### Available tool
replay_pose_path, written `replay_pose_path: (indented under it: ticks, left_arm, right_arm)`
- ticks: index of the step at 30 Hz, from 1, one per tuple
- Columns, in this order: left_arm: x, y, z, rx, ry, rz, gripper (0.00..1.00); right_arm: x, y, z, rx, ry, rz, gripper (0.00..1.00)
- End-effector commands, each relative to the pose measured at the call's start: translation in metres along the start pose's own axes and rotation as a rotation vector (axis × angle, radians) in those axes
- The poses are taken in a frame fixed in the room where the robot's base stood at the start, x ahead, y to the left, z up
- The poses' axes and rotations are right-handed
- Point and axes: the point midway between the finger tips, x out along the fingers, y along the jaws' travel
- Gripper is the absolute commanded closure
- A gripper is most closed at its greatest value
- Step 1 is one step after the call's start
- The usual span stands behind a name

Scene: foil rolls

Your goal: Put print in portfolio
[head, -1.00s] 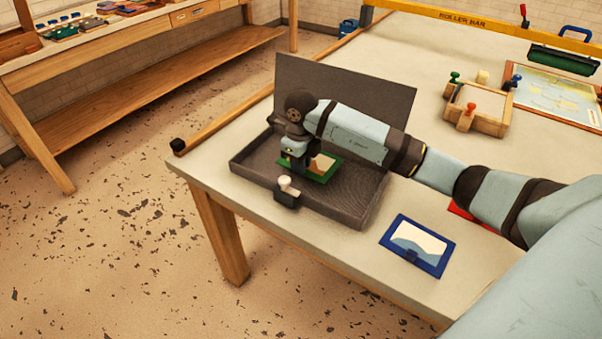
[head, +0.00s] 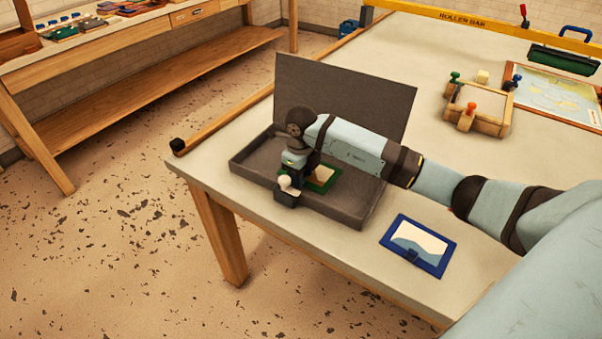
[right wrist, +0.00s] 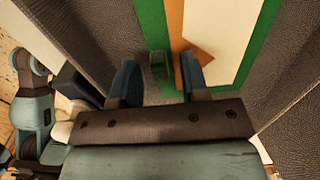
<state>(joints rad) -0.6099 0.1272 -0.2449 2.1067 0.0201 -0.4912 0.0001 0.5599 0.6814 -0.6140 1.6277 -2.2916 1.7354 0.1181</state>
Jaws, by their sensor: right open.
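The portfolio is a dark grey open case (head: 345,212) on the near corner of the table, its lid (head: 350,95) standing up at the back. A green-edged print (head: 322,180) with a cream and tan picture lies in the case. It also shows in the right wrist view (right wrist: 222,40). My right gripper (head: 296,181) is low inside the case at the print's left end. In the right wrist view my right gripper (right wrist: 160,75) is open, its fingers either side of a small green tab on the print. My left gripper is out of view.
A blue-edged print (head: 420,246) lies on the table to the right. A wooden tray with coloured pegs (head: 480,108) stands farther back.

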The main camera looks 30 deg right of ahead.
Motion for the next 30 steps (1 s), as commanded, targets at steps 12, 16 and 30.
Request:
replay_pose_path:
  ticks: [12,16,30]
  left_arm:
    - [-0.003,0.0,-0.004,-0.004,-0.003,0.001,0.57]
    - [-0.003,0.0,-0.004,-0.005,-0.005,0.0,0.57]
    - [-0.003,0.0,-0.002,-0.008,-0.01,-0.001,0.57]
  right_arm:
    - [-0.063,-0.001,0.001,0.0,-0.004,-0.003,0.58]
    - [-0.089,-0.001,0.001,0.0,-0.003,-0.002,0.58]
    - [-0.123,0.0,0.0,0.0,0.0,0.001,0.58]
